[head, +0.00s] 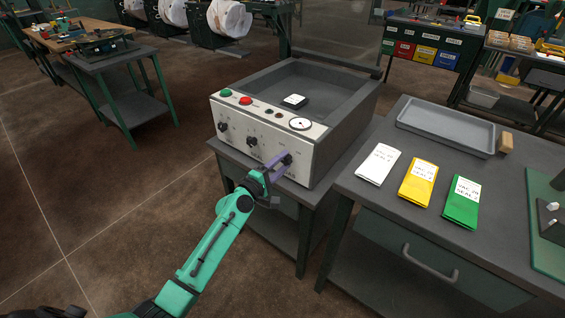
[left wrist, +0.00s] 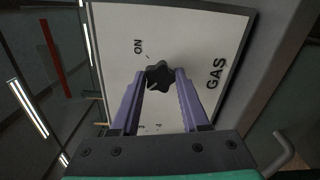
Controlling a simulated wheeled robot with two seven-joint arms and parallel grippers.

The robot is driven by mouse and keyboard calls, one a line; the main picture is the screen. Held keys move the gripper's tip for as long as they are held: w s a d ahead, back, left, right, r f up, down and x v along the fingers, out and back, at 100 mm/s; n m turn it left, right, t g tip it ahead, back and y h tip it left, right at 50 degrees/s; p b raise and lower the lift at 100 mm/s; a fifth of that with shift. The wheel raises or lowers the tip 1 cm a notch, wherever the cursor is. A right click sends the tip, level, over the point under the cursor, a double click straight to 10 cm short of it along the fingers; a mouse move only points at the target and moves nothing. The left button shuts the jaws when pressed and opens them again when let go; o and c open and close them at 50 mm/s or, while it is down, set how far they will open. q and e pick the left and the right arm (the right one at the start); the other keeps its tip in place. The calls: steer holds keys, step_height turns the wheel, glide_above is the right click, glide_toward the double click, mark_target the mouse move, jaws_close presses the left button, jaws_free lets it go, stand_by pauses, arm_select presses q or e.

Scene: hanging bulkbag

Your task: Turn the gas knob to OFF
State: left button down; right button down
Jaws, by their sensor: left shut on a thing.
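The gas knob (left wrist: 158,75) is a black lobed knob on the white front panel of the grey vacuum sealer. The words ON and GAS are printed near it in the left wrist view. In the head view the gas knob (head: 287,159) is at the panel's right end, partly covered by my gripper. My left gripper (head: 281,163) reaches up to it from the front. In the left wrist view the purple fingers of my left gripper (left wrist: 162,78) lie on both sides of the knob, shut on it. The knob's exact setting is hard to read. My right gripper is not in view.
On the right, a bench holds white, yellow and green packets (head: 417,182) and a grey tray (head: 447,128). Floor at left is clear.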

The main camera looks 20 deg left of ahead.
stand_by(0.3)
arm_select(q)
steer(key=shift+c, duration=2)
jaws_free()
steer(key=b+v, duration=0.2)
steer(key=v, duration=1.2)
steer(key=shift+s, duration=0.3)
steer(key=shift+a+f, duration=0.1)
